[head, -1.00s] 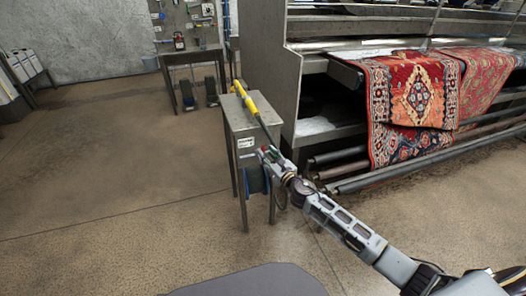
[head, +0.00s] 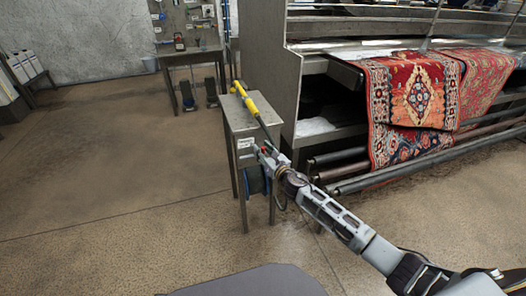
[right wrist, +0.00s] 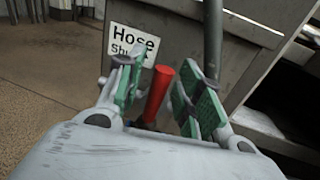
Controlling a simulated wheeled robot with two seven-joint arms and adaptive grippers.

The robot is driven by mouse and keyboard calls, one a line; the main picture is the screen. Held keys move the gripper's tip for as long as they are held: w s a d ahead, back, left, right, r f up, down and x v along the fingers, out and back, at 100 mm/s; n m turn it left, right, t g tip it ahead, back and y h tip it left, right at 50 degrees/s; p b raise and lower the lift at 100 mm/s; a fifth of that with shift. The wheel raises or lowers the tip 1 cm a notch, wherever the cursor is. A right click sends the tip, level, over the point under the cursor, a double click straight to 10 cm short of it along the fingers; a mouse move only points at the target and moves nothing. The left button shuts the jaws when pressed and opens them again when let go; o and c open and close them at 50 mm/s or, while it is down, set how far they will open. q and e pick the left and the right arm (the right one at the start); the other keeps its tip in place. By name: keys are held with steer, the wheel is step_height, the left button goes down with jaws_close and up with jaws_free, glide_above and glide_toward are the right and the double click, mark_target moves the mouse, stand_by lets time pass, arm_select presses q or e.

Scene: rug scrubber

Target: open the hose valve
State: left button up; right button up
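The hose valve's red handle (right wrist: 158,92) stands tilted in the right wrist view, on the front of a grey metal stand, next to a white label (right wrist: 133,46) whose top word reads "Hose". My right gripper (right wrist: 163,92) is open, with its green-padded fingers on either side of the red handle. Gaps show between the handle and both pads. The valve body below the handle is hidden by the gripper. In the head view my right gripper (head: 268,156) is at the front of the stand (head: 240,115). My left gripper is not in view.
A yellow-handled wand (head: 246,98) lies on top of the stand, and a hose reel (head: 256,180) sits under it. A large metal rack (head: 275,75) with a red patterned rug (head: 415,95) and rollers stands close on the right. The floor left of the stand is clear.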

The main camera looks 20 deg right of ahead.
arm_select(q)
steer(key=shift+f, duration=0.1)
arm_select(e)
jaws_close()
